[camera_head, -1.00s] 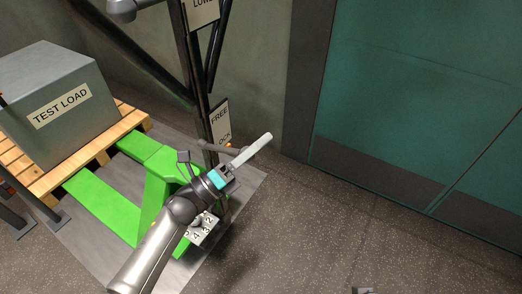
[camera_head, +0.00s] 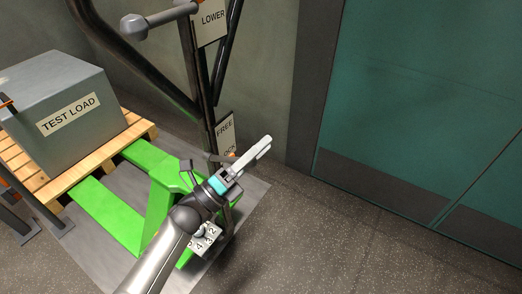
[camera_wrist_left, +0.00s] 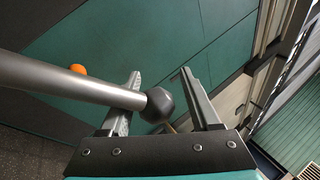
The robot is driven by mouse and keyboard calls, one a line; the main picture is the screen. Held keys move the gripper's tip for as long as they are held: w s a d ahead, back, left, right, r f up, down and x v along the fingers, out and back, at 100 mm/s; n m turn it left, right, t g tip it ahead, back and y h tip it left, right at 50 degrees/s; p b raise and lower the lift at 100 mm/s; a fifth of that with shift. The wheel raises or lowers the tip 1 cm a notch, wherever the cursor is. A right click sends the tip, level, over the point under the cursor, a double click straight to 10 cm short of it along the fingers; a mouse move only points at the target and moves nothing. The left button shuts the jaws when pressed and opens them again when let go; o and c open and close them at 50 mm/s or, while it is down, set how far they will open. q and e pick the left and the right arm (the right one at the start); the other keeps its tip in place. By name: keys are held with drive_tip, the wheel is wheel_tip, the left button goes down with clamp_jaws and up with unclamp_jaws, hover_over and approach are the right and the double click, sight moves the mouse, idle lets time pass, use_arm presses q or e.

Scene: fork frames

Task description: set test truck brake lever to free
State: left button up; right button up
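The green test truck (camera_head: 160,205) stands at left with a dark upright mast. A FREE/LOCK sign (camera_head: 224,131) is on the mast, FREE above LOCK, its lower part partly covered. A short grey bar (camera_head: 220,158), apparently the brake lever, shows beside LOCK, close behind my left gripper (camera_head: 267,143). An orange tip (camera_head: 233,154) is near it. In the left wrist view, a grey bar (camera_wrist_left: 75,85) with a dark knob (camera_wrist_left: 157,105) reaches in from the left. The knob lies between the parted fingers of my left gripper (camera_wrist_left: 160,74); contact is unclear. My right gripper is out of view.
A grey TEST LOAD box (camera_head: 66,110) sits on a wooden pallet (camera_head: 62,185) at left. A LOWER sign (camera_head: 211,20) and a grey handle (camera_head: 150,22) are above. Numbered blocks (camera_head: 206,240) are under my left arm. Floor at right is clear before teal panels (camera_head: 420,100).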

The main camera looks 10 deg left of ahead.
use_arm(q)
drive_tip(key=shift+o, duration=0.9)
drive_tip(key=shift+a, duration=0.15)
drive_tip(key=v, duration=1.5)
drive_tip(key=shift+p, duration=0.45)
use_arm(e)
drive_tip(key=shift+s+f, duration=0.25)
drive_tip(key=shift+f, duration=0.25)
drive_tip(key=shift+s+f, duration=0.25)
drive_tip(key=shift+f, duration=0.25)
use_arm(q)
drive_tip(key=shift+s+a+r, duration=0.1)
drive_tip(key=shift+s, duration=0.05)
